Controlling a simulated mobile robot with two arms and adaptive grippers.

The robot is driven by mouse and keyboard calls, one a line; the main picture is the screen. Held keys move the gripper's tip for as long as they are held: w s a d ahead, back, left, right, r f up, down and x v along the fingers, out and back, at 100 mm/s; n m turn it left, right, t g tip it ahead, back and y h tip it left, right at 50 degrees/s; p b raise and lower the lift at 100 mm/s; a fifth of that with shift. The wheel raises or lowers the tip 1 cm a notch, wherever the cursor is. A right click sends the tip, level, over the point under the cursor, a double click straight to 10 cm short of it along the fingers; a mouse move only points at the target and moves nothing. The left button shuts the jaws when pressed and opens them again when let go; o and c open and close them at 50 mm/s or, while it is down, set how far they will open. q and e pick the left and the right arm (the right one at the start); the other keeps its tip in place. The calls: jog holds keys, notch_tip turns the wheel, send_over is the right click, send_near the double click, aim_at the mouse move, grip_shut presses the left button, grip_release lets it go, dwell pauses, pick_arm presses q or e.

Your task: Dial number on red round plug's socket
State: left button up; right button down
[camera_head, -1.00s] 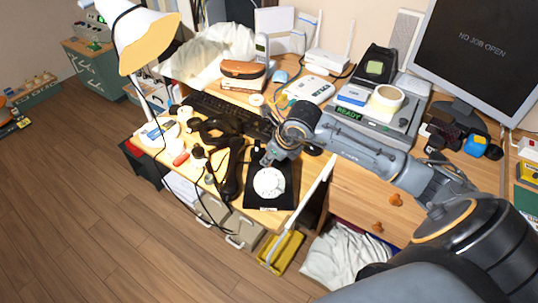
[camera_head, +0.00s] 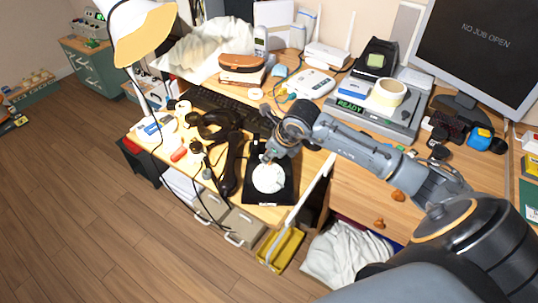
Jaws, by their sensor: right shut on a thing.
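A black phone base (camera_head: 284,192) with a round white dial (camera_head: 268,178) lies near the front edge of the desk. My right gripper (camera_head: 266,160) is at the far edge of the dial, pointing down. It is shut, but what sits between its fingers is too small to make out. A black handset (camera_head: 231,165) lies to the left of the base. A red item (camera_head: 179,154) sits on a white power strip (camera_head: 185,133) to the left; its shape and socket are too small to tell. My left gripper is not in view.
A black keyboard (camera_head: 228,108) lies behind the phone. A lamp (camera_head: 140,30) stands at the left with a dark cable hanging down. A grey device (camera_head: 375,118) with a tape roll (camera_head: 388,93) and a monitor (camera_head: 480,50) stand to the right.

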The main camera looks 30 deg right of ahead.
jog(key=shift+f, duration=0.2)
dwell(0.4)
jog(key=shift+f+b, duration=0.1)
jog(key=shift+b, duration=0.3)
jog(key=shift+w+d+f+b, duration=0.15)
jog(key=shift+f+b, duration=0.1)
jog(key=shift+b, duration=0.1)
dwell(0.6)
jog(key=shift+s+d+f+b, duration=0.1)
jog(key=shift+s+d+b, duration=0.2)
jog(key=shift+s+d, duration=0.1)
jog(key=shift+s, duration=0.1)
